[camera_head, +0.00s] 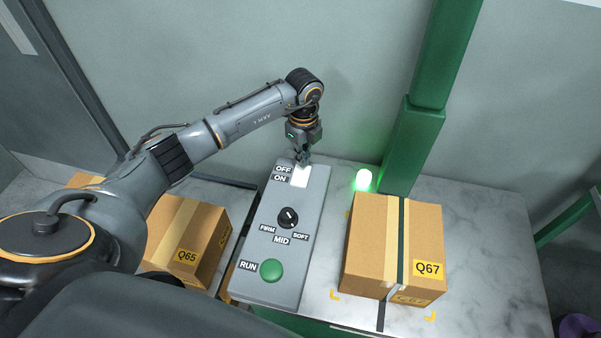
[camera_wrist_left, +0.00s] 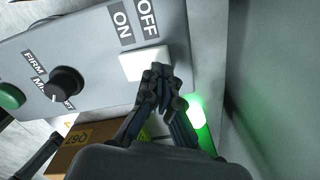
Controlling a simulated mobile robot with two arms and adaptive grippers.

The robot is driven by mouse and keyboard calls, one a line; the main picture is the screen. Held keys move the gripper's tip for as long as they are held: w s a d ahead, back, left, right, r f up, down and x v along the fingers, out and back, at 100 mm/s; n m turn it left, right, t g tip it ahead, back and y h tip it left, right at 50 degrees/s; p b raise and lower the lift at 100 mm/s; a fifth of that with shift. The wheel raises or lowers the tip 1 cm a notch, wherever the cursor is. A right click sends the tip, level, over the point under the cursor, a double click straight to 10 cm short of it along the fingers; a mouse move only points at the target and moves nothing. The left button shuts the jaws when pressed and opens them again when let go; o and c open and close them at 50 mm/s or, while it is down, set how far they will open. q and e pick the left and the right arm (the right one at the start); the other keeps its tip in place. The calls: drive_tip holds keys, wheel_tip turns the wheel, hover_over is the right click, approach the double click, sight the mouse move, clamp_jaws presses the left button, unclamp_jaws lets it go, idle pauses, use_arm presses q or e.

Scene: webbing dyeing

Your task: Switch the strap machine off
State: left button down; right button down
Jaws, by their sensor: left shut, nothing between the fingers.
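The strap machine's grey control panel (camera_head: 263,242) stands on the table, with a white rocker switch (camera_head: 299,177) at its far end beside the labels OFF and ON. The switch also shows in the left wrist view (camera_wrist_left: 143,63). My left gripper (camera_head: 303,157) is shut and empty, its fingertips (camera_wrist_left: 158,72) at the OFF end of the switch; I cannot tell whether they touch it. A lamp (camera_head: 363,179) right of the panel glows green. My right gripper is not in view.
The panel also carries a black dial (camera_head: 288,217) and a green RUN button (camera_head: 271,270). Box Q67 (camera_head: 374,245), with a dark strap around it, sits to the right. Box Q65 (camera_head: 206,238) is at the left. A green post (camera_head: 412,150) rises behind.

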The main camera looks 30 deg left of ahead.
use_arm(q)
drive_tip(key=shift+f+b, duration=0.7)
drive_tip(key=shift+f, duration=0.4)
idle(0.3)
drive_tip(key=shift+r, duration=0.1)
drive_tip(key=shift+r+p, duration=2.95)
drive_tip(key=shift+r, duration=0.6)
drive_tip(key=shift+f, duration=0.1)
